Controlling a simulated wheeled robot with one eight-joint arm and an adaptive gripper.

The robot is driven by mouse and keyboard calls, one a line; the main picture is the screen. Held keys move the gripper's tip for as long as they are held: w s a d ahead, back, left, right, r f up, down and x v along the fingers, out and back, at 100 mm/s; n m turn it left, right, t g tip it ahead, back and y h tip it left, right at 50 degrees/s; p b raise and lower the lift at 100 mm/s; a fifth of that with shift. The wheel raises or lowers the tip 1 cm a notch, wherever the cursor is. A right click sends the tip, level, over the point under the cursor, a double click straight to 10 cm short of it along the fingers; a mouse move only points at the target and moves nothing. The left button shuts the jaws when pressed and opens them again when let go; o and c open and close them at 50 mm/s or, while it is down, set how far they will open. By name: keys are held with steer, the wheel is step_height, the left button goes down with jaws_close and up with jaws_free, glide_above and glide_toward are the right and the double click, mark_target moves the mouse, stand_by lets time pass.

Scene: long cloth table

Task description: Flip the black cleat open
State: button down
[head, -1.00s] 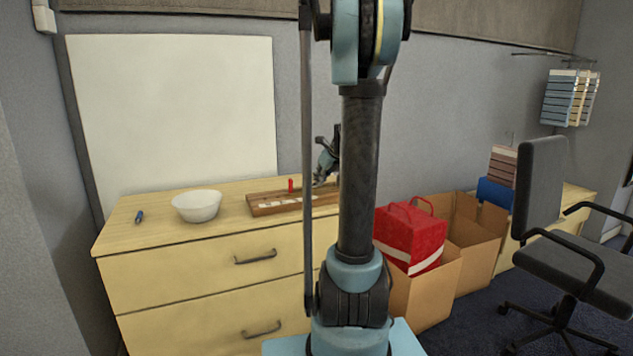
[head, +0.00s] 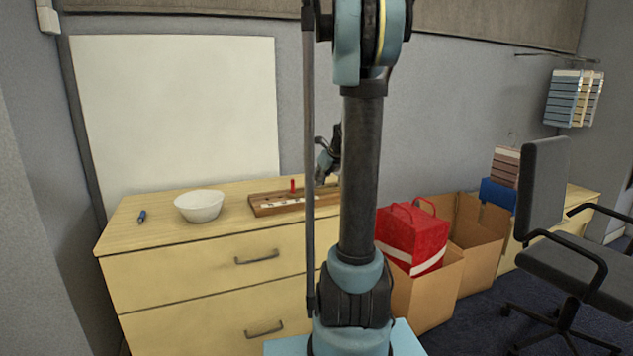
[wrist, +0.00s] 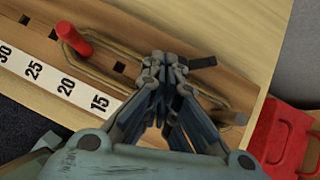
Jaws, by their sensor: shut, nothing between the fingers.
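A wooden board (wrist: 215,88) with square holes and a number strip lies on the dresser top; it also shows in the head view (head: 262,209). A short black bar (wrist: 203,62), seemingly the cleat, sticks out just right of my fingertips in the wrist view. Its other end is hidden behind the fingers, and I cannot tell whether they touch it. My gripper (wrist: 172,62) is shut and empty over the board. A tan cord (wrist: 120,35) runs from around a red peg (wrist: 74,40) along the board and passes under my fingers.
A grey peg end (wrist: 240,118) stands at the cord's right end. On the dresser top (head: 165,235), a white bowl (head: 199,207) and a blue marker (head: 142,216) lie left of the board. A red bag (head: 410,235) in a cardboard box stands right of the dresser.

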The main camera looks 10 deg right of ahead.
steer(key=shift+d, duration=0.1)
stand_by(0.7)
steer(key=shift+w+d+r, duration=0.1)
steer(key=shift+w+d, duration=0.35)
steer(key=shift+d, duration=0.25)
steer(key=s, duration=0.1)
steer(key=s+d, duration=0.1)
steer(key=s+r, duration=0.1)
steer(key=s, duration=0.1)
steer(key=shift+d, duration=0.2)
steer(key=v, duration=0.9)
steer(key=shift+s+r, duration=0.15)
steer(key=shift+r, duration=0.15)
steer(key=w+d+n+g+y, duration=0.1)
steer(key=w+d+n+y, duration=0.1)
steer(key=d+n, duration=0.2)
steer(key=shift+d+n+g, duration=0.3)
steer(key=shift+d+g, duration=0.1)
steer(key=shift+d, duration=0.9)
